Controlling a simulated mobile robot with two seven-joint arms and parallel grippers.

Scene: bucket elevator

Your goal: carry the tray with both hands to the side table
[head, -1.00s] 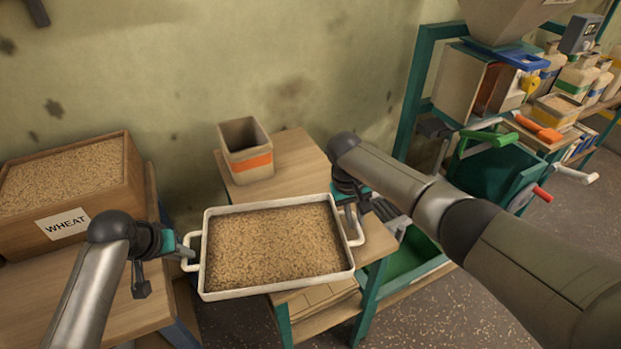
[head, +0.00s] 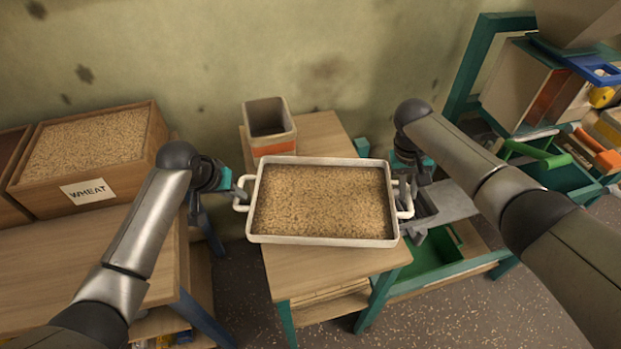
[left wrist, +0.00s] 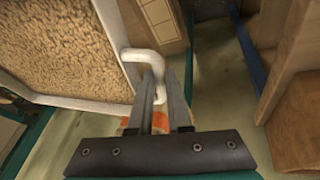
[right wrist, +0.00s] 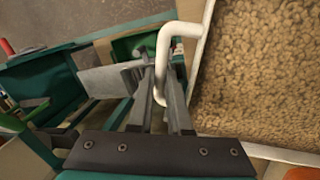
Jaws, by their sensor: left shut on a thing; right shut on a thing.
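The tray (head: 322,241) is white-rimmed, full of grain, and looks roughly level over a small wooden side table (head: 290,279). I cannot tell whether its base touches the tabletop. My left gripper (head: 238,192) is shut on the tray's left handle, which shows in the left wrist view (left wrist: 146,55). My right gripper (head: 404,194) is shut on the right handle, which shows in the right wrist view (right wrist: 164,55). The tray hides much of the tabletop.
An open container with an orange band (head: 268,130) stands on the table behind the tray. A wooden wheat box (head: 90,180) sits on a bench at the left. A green-framed machine (head: 470,70) stands at the right.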

